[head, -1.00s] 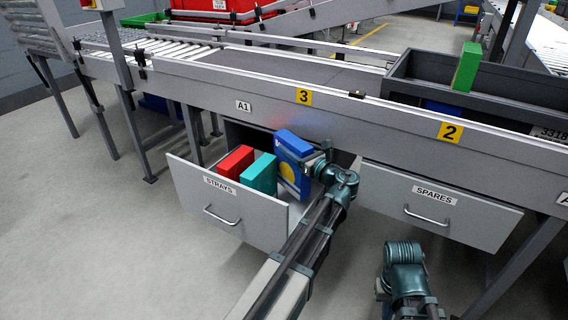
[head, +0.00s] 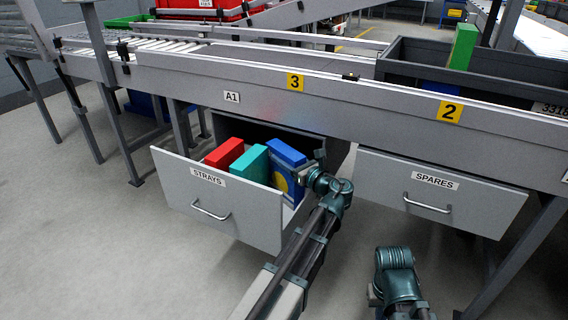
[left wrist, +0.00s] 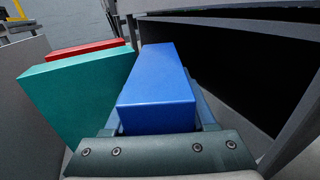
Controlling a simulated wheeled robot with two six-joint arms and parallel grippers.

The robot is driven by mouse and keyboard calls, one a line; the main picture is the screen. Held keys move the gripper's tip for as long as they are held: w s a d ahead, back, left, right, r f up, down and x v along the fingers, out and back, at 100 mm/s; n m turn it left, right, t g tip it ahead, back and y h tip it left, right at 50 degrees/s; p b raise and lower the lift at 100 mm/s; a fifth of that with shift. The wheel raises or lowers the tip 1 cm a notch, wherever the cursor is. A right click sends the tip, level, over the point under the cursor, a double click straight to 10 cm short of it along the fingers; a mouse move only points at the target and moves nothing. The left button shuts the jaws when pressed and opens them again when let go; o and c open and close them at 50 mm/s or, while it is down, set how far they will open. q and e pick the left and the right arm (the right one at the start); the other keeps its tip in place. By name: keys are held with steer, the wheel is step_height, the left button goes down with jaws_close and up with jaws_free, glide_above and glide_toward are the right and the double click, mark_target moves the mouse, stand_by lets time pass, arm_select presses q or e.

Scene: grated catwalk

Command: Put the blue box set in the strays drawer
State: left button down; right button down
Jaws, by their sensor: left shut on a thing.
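The strays drawer (head: 232,212) is pulled open under the conveyor, its label on the front. The blue box set (head: 287,152) stands upright inside it at the right, beside a teal box (head: 249,163). My left gripper (head: 308,177) is shut on the blue box set, reaching in from the drawer's right side. In the left wrist view the blue box set (left wrist: 158,90) is between the fingers, its lower part hidden; whether it touches the drawer floor does not show. My right gripper is not clearly visible; a part of my right arm shows at the bottom.
A red box (head: 224,152) stands left of the teal one in the drawer. The spares drawer (head: 440,195) to the right is shut. A grey tote (head: 400,72) with a green box (head: 463,46) sits on the conveyor above.

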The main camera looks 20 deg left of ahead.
arm_select(q)
steer(key=shift+r, duration=0.1)
steer(key=shift+f, duration=0.25)
steer(key=shift+c, duration=1.1)
jaws_free()
steer(key=shift+r, duration=0.1)
steer(key=shift+r, duration=0.1)
steer(key=shift+s+d+r, duration=0.1)
steer(key=shift+s+d, duration=0.05)
steer(key=shift+d, duration=0.05)
steer(key=v, duration=1.1)
steer(key=shift+d, duration=0.3)
steer(key=shift+s, duration=0.1)
